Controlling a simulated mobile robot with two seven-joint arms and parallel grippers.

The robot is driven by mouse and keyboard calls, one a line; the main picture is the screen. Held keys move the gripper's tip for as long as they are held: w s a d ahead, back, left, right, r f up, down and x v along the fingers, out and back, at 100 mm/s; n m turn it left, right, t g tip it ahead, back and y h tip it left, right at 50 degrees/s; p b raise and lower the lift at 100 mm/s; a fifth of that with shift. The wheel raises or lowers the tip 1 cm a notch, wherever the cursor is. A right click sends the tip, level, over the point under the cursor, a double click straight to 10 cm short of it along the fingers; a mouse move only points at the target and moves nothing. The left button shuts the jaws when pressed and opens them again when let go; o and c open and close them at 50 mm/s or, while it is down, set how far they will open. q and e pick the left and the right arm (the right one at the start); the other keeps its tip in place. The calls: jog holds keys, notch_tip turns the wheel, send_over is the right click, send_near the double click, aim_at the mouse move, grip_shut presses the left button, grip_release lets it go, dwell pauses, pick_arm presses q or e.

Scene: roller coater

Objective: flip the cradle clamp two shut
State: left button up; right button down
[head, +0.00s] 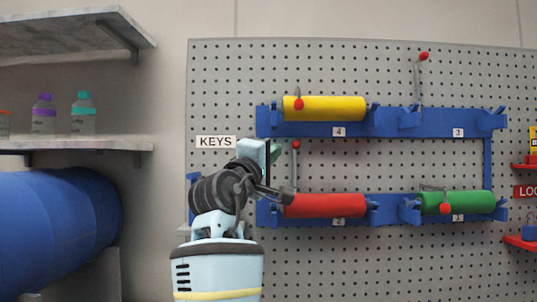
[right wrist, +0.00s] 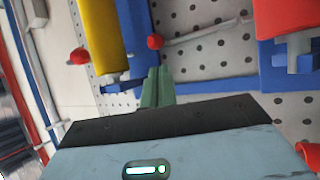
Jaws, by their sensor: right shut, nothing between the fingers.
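Cradle two (head: 372,215), the blue holder at lower left of the rack, bears a red roller (head: 325,206). Its clamp two is a thin lever with a red knob (head: 296,145), standing upright above the roller's left end. In the right wrist view, the clamp's knob (right wrist: 155,42) is just beyond my fingertips, and its rod (right wrist: 205,32) runs right towards the red roller (right wrist: 285,15). My right gripper (head: 275,153) is shut and empty, left of the knob; it also shows in the right wrist view (right wrist: 158,75). Contact with the knob cannot be told. My left gripper is not in view.
Above, cradle 4 holds a yellow roller (head: 335,109) with its clamp knob (head: 299,104) down. Cradle 3 (head: 412,118) is empty, its lever raised. The green roller (head: 470,203) in cradle 1 has its clamp down. Shelves (head: 75,147) and a large blue cylinder (head: 60,225) stand left.

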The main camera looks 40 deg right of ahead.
aim_at(296, 165)
jog(key=shift+p+x, duration=0.35)
jog(key=shift+x, duration=2.3)
jog(key=shift+a, duration=0.1)
